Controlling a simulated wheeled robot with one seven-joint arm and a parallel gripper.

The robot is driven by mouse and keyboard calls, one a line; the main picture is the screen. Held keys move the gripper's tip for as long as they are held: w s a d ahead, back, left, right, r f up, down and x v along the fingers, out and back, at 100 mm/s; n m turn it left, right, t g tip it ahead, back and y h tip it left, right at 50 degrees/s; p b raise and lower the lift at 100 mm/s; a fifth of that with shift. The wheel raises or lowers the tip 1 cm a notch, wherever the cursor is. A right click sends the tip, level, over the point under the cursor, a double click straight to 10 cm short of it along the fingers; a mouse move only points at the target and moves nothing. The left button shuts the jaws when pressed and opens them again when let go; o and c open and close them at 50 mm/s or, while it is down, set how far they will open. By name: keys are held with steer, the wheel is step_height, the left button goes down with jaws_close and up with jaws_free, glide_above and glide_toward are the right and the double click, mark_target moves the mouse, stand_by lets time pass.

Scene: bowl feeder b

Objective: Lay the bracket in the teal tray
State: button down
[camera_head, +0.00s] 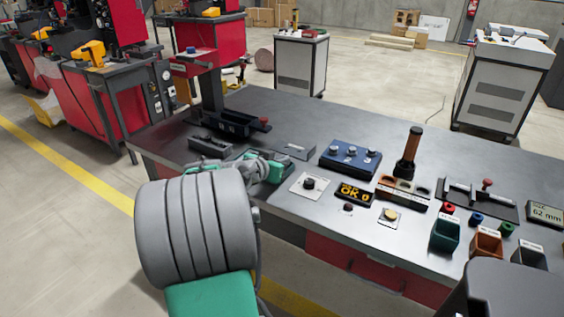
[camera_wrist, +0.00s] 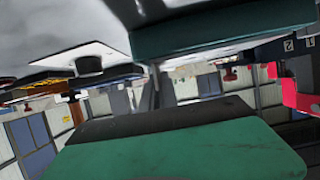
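The teal tray (camera_head: 444,236) is a small open bin with a pale label, near the front edge of the bench at the right. I cannot pick out the bracket with certainty in either view. My gripper (camera_head: 270,166) is low over the left part of the bench, far left of the teal tray, and my forearm hides the bench edge there. In the wrist view, the two teal-padded fingers of my gripper (camera_wrist: 172,88) stand well apart, one at the top and one at the bottom. I see no part clearly held between them.
Brown (camera_head: 486,243) and grey bins stand right of the teal tray. A black holder (camera_head: 232,124) is behind the gripper.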

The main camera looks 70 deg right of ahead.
steer(key=shift+f+b, duration=0.55)
steer(key=shift+b, duration=0.05)
steer(key=c, duration=1.6)
jaws_free()
steer(key=shift+f, duration=0.1)
steer(key=shift+o, duration=0.2)
steer(key=v, duration=0.8)
